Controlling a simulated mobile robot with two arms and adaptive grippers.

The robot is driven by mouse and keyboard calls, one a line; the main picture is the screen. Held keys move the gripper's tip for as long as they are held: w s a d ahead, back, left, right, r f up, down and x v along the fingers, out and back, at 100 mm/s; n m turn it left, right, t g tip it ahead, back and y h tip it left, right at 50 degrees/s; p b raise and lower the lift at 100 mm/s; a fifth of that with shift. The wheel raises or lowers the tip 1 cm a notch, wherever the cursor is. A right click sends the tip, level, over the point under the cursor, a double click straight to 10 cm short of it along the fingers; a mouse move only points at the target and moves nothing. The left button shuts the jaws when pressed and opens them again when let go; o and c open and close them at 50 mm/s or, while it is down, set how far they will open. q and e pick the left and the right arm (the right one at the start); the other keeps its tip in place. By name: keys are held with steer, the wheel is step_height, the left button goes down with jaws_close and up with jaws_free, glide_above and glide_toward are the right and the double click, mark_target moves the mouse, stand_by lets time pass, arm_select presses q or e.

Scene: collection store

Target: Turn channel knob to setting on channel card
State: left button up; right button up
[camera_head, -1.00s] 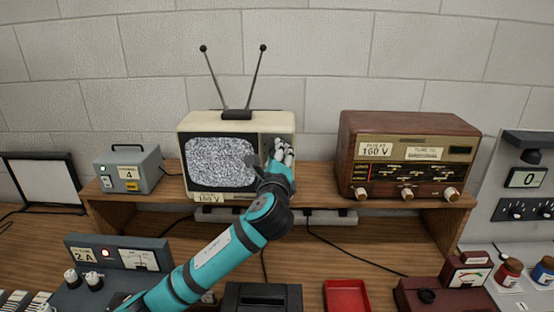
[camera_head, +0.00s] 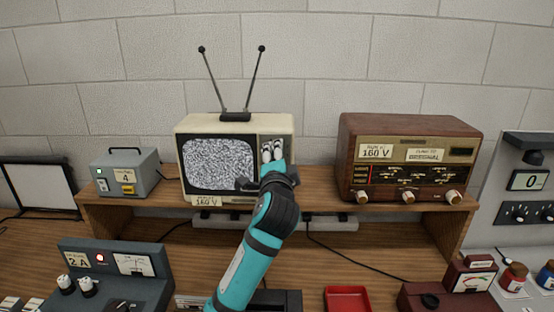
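A cream television (camera_head: 184,130) with a rabbit-ear antenna stands on the wooden shelf. Its screen shows grey static. My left gripper (camera_head: 272,150) is up at the dark control panel, right of the screen. The gripper and wrist cover most of that panel and hide the channel knob. I cannot tell whether the fingers are touching a knob, or whether they are open or shut. A card reading 4 (camera_head: 126,177) is on the grey box left of the television; I cannot tell if it is the channel card. My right gripper is out of view.
A wooden radio (camera_head: 350,150) stands right of the television, with free shelf between. A grey meter unit (camera_head: 110,265) and a red tray (camera_head: 348,299) sit on the lower bench. A power strip (camera_head: 325,221) and cables lie beneath the shelf.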

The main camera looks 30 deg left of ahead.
arm_select(q)
steer(key=shift+f+n, duration=0.1)
steer(key=shift+n, duration=1.3)
steer(key=o, duration=1.1)
steer(key=shift+o, duration=0.2)
steer(key=v, duration=1.2)
